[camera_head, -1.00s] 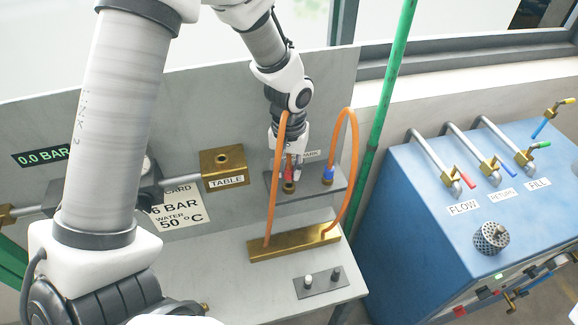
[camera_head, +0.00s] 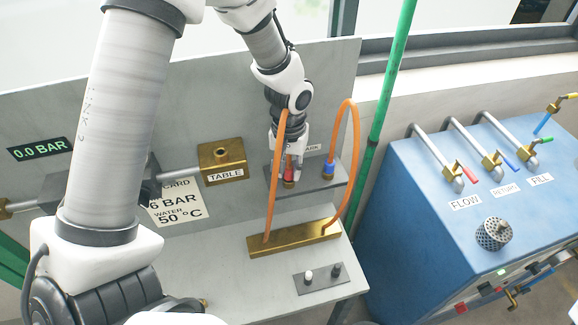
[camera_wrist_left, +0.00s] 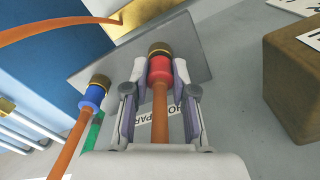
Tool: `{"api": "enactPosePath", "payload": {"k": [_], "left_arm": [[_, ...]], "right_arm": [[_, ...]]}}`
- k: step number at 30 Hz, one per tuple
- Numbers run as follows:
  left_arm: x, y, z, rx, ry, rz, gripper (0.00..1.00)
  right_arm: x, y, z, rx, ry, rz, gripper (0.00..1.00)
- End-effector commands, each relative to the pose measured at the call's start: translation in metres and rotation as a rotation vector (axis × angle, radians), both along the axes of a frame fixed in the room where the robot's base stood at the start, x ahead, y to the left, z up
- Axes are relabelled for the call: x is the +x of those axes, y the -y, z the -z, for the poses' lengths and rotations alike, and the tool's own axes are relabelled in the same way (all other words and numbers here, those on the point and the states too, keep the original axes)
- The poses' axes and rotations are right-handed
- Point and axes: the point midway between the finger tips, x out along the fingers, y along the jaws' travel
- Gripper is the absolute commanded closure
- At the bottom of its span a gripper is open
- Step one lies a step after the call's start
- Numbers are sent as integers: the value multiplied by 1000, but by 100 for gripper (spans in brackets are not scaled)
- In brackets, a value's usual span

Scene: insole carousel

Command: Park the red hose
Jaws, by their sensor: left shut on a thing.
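My left gripper (camera_head: 290,176) is shut on the red collar (camera_head: 289,172) of the orange red-marked hose (camera_head: 275,185). The collar also shows between the fingers in the left wrist view (camera_wrist_left: 160,69), with a brass end (camera_wrist_left: 159,48) beyond it. The hose end is upright at the left part of the dark grey park shelf (camera_head: 311,186), at its socket; the fingers partly hide the joint, so I cannot tell how deep it sits. The blue collar (camera_head: 328,170) of the other hose stands on the shelf's right part. My right gripper is not in view.
The brass TABLE block (camera_head: 222,158) stands left of the shelf. A brass manifold (camera_head: 294,239) carries both hoses below it. A small plate with two knobs (camera_head: 318,279) lies in front. A green pole (camera_head: 388,105) and blue cabinet (camera_head: 450,215) stand right.

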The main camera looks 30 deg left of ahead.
Motion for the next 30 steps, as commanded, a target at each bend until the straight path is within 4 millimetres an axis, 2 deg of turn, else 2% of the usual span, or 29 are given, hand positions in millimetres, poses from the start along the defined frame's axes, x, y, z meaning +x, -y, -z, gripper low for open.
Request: {"api": "enactPosePath", "payload": {"k": [8,9,11,12,23,26,30], "left_arm": [[0,0,8,0,0,0,100],[0,0,8,0,0,0,71],[0,0,7,0,0,0,50],[0,0,7,0,0,0,45],[1,0,1,1,2,0,45],[1,0,-14,0,4,0,45],[2,0,-50,0,7,0,45]], "right_arm": [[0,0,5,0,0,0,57],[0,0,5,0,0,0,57],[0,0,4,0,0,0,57],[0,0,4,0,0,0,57],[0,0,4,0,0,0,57],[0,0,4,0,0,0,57],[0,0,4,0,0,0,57]]}}
